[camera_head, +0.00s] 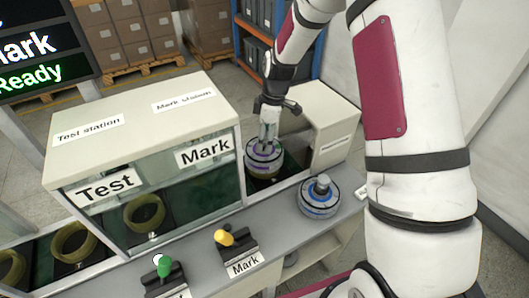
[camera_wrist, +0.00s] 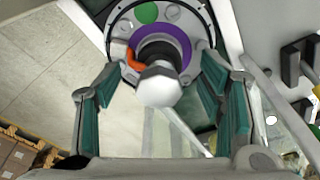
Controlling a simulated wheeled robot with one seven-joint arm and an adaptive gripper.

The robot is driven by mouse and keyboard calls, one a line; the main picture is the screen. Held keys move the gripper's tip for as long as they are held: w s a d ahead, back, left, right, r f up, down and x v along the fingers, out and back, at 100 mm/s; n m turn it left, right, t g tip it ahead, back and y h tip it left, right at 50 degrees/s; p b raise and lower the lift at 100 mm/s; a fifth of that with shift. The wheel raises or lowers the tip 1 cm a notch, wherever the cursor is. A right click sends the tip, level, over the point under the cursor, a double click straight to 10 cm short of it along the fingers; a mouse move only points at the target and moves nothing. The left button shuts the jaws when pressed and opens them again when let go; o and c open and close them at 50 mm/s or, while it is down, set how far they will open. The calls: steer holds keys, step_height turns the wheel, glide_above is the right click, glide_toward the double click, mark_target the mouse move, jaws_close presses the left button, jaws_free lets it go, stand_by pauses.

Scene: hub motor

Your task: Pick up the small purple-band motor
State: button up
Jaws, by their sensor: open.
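The purple-band motor (camera_head: 262,160) sits in the green-floored bay just right of the Mark station, on a yellow-green ring. In the wrist view the motor (camera_wrist: 188,50) shows a grey disc with a purple ring, a green dot, an orange mark and a pale shaft end pointing at the camera. My gripper (camera_head: 268,132) is directly above it in the head view. In the wrist view my gripper (camera_wrist: 162,88) is open, with teal pads on both sides of the shaft. Whether a pad touches the shaft cannot be told.
A blue-band motor (camera_head: 319,199) stands on the grey counter to the right. The Test and Mark station housing (camera_head: 140,130) is close on the left. A cream housing (camera_head: 335,130) stands on the right. Green (camera_head: 164,268) and yellow (camera_head: 226,238) levers are in front.

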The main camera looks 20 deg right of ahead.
steer(key=shift+w+a+f, duration=0.1)
steer(key=shift+f, duration=0.85)
jaws_close()
steer(key=shift+w+r, duration=0.1)
steer(key=shift+r, duration=0.1)
